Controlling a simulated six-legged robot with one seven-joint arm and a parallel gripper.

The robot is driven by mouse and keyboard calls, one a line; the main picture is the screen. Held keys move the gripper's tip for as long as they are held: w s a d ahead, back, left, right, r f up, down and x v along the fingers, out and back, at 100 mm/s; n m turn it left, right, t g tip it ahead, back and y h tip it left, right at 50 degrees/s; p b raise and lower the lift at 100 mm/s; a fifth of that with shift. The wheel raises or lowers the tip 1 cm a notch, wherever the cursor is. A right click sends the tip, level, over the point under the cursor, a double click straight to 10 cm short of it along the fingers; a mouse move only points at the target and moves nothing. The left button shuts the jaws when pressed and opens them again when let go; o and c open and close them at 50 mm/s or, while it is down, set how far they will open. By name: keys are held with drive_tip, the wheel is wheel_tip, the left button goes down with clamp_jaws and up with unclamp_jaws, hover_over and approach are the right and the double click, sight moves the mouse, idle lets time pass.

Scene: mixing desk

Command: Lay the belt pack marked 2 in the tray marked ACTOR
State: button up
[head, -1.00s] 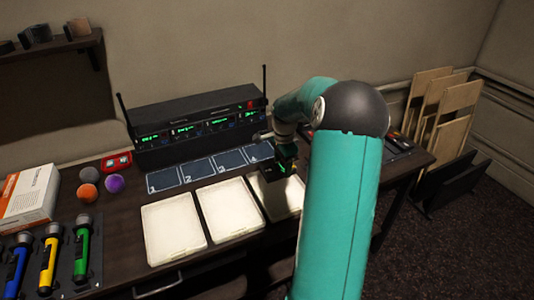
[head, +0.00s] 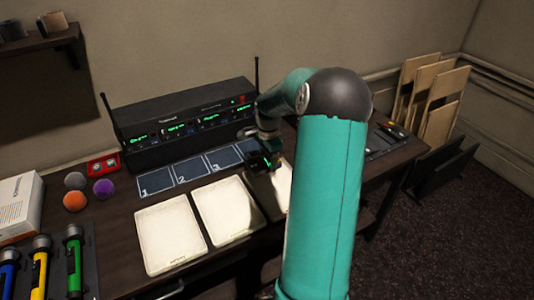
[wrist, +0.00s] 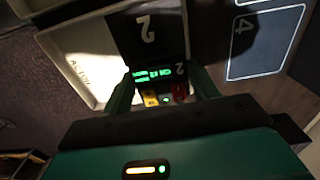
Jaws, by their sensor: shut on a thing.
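My gripper (wrist: 163,92) is shut on the belt pack marked 2 (wrist: 150,45), a dark box with a lit green display. In the head view the pack (head: 263,163) is held at the back of the rightmost tray (head: 272,196). In the wrist view this pale tray (wrist: 68,62) has a label on its rim that seems to read ACTOR, partly blurred. The pack covers part of the tray's inside. I cannot tell whether they touch.
Two empty pale trays (head: 171,236) (head: 228,210) stand to the left. Behind them are numbered pads (head: 190,171) and a receiver rack (head: 185,128) with two antennas. Coloured microphones (head: 75,262), foam balls (head: 104,188) and a white box (head: 20,207) are at left.

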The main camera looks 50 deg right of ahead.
sight(268, 177)
drive_tip(key=shift+s+f, duration=0.25)
drive_tip(key=shift+f, duration=0.5)
drive_tip(key=shift+w+f, duration=0.15)
drive_tip(key=shift+f, duration=1.25)
drive_tip(key=shift+f, duration=0.6)
idle(0.4)
drive_tip(key=o, duration=1.5)
drive_tip(key=shift+c, duration=0.2)
drive_tip(key=shift+r, duration=3.5)
drive_tip(key=shift+a, duration=0.1)
